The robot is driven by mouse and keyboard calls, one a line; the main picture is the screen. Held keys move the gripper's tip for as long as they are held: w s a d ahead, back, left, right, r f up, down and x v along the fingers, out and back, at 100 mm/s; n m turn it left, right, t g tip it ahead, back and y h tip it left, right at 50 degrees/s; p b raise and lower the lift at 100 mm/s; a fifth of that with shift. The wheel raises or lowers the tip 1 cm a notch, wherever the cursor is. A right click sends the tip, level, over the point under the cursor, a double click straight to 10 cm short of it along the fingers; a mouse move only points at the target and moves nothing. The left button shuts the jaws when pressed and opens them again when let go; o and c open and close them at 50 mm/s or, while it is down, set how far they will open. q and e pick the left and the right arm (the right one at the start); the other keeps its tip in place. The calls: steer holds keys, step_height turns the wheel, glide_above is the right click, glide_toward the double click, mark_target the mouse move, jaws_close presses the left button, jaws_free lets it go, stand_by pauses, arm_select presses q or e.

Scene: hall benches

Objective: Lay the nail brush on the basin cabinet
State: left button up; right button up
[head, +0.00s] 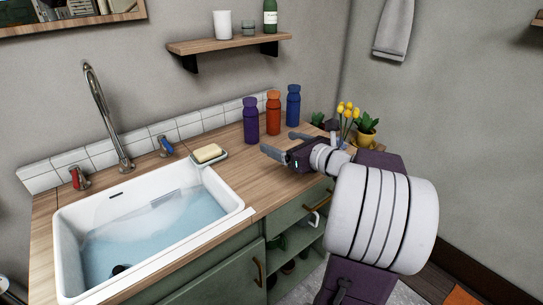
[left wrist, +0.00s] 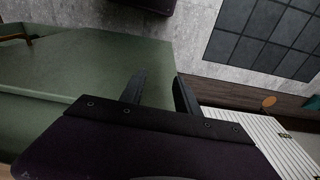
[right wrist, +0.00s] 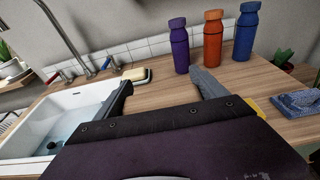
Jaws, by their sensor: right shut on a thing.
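The basin cabinet has a wooden top (head: 282,178), green fronts (head: 225,282) and a white basin (head: 242,210) holding water. My right gripper (head: 283,143) is over the right part of the top, in front of the bottles. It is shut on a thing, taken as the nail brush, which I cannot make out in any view. In the right wrist view its fingers (right wrist: 165,90) stand well apart over the wooden top. My left gripper (left wrist: 158,92) is outside the head view. Its fingers are apart and empty, beside a green cabinet surface (left wrist: 100,75).
Purple (head: 251,120), orange (head: 273,113) and blue (head: 293,106) bottles stand along the back. A soap dish (head: 209,155) sits by the basin. A folded blue cloth (right wrist: 298,102) and a yellow flowerpot (head: 366,136) are to the right. Bare wood lies between basin and bottles.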

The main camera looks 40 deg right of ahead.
steer(key=b, duration=0.5)
glide_above(248, 172)
steer(key=f, duration=0.7)
steer(key=shift+s+d, duration=0.15)
steer(key=shift+s, duration=0.05)
steer(key=shift+w, duration=0.25)
step_height(248, 172, down, 4)
steer(key=shift+f+b, duration=0.1)
steer(key=shift+b, duration=0.75)
steer(key=shift+s+f, duration=0.1)
steer(key=o, duration=1.3)
steer(key=shift+r, duration=0.2)
